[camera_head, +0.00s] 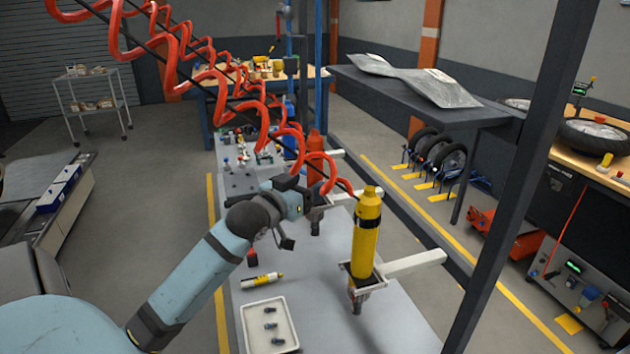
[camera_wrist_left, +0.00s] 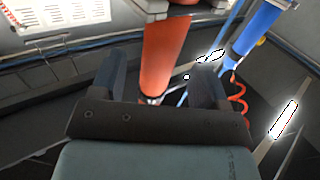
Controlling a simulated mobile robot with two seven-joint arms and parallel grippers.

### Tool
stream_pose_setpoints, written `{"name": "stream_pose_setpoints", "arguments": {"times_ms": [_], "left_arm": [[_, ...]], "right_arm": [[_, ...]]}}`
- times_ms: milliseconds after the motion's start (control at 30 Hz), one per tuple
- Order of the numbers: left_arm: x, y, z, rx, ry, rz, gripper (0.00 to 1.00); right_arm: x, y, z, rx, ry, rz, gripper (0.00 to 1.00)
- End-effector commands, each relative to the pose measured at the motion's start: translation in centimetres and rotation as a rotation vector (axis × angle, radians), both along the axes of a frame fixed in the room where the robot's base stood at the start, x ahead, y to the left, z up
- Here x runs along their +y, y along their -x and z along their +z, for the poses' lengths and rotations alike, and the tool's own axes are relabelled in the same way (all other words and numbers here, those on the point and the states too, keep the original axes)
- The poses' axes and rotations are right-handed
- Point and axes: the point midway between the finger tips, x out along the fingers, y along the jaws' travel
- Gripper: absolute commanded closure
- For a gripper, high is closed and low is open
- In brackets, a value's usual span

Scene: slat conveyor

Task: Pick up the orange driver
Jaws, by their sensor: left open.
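The orange driver (camera_head: 315,145) stands upright in a white bracket at the right edge of the conveyor bench, beyond the yellow driver. My left gripper (camera_head: 305,197) is beside its lower body and partly covers it. In the left wrist view the orange driver (camera_wrist_left: 165,55) shows between the two open fingers of my left gripper (camera_wrist_left: 160,80). I cannot tell whether either finger touches it. Its lower end is hidden there by the gripper body. My right gripper is not in view.
A yellow driver (camera_head: 366,240) stands in a nearer bracket (camera_head: 415,263). A white tray (camera_head: 246,322) with several dark bolts and a yellow marker-like tool (camera_head: 262,280) lie on the grey bench (camera_head: 320,310). Red coiled hoses (camera_head: 200,55) hang above. A dark post (camera_head: 520,180) rises at right.

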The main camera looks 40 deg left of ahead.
Motion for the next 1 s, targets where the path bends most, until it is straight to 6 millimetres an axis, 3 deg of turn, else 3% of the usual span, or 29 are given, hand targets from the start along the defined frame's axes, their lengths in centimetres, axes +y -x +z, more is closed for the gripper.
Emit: {"name": "stream_pose_setpoints", "arguments": {"times_ms": [400, 667, 933, 1000], "left_arm": [[0.7, -4.9, -0.3, 0.001, -0.001, 0.000, 0.32], [0.7, -5.2, -0.5, 0.002, -0.001, -0.001, 0.32], [0.7, -5.2, -0.5, 0.002, -0.001, -0.001, 0.91], [0.7, -5.2, -0.3, -0.001, -0.001, -0.001, 1.00]], "right_arm": [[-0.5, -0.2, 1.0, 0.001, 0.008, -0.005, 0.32], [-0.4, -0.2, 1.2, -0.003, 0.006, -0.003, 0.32], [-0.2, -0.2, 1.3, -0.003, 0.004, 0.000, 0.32], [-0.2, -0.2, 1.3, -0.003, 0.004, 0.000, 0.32]]}}
